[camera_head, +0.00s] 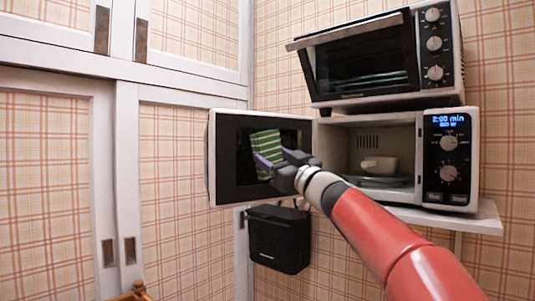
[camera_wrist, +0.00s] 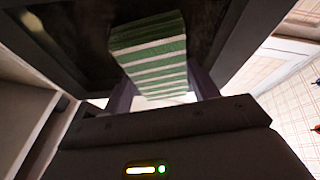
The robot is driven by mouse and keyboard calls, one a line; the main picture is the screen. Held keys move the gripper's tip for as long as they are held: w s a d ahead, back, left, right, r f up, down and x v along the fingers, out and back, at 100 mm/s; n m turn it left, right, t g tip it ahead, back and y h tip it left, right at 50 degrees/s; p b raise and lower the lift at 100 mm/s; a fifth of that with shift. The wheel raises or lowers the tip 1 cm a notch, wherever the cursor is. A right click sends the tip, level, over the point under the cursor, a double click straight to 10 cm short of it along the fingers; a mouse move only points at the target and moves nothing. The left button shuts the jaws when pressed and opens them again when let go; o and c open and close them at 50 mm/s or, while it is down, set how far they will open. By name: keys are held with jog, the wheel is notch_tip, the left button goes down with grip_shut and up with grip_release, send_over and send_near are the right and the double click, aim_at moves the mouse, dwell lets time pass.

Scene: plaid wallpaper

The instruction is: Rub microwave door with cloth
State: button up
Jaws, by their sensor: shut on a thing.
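The microwave (camera_head: 447,160) stands on a shelf with its door (camera_head: 227,160) swung open to the left. A green and white striped cloth (camera_head: 267,148) is in front of the door's dark inner panel. My gripper (camera_head: 268,165) is shut on the cloth. The wrist view shows the cloth (camera_wrist: 152,55) between my fingers, up close to the dark door panel (camera_wrist: 70,40). I cannot tell whether the cloth touches the panel. Part of the cloth is hidden by my fingers.
A white cup (camera_head: 379,164) sits on the plate inside the microwave. A toaster oven (camera_head: 380,60) stands on top of the microwave. A black box (camera_head: 279,238) hangs below the door. White-framed cupboard doors (camera_head: 125,180) stand at left. The shelf (camera_head: 485,217) edge sticks out at right.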

jog(key=shift+w+d, duration=0.3)
jog(key=shift+d, duration=0.2)
jog(key=shift+w+a+p, duration=0.1)
jog(key=shift+a+p, duration=0.05)
jog(key=shift+p, duration=0.35)
jog(key=shift+s+a+b, duration=0.2)
jog(key=shift+s+a, duration=0.4)
jog(key=shift+a, duration=0.25)
jog(key=shift+s+a+b, duration=0.15)
jog(key=shift+s+a, duration=0.4)
jog(key=shift+a, duration=0.3)
jog(key=shift+s, duration=0.1)
jog(key=shift+s+d, duration=0.95)
jog(key=shift+s, duration=0.2)
jog(key=shift+s+d, duration=0.9)
jog(key=shift+s, duration=0.2)
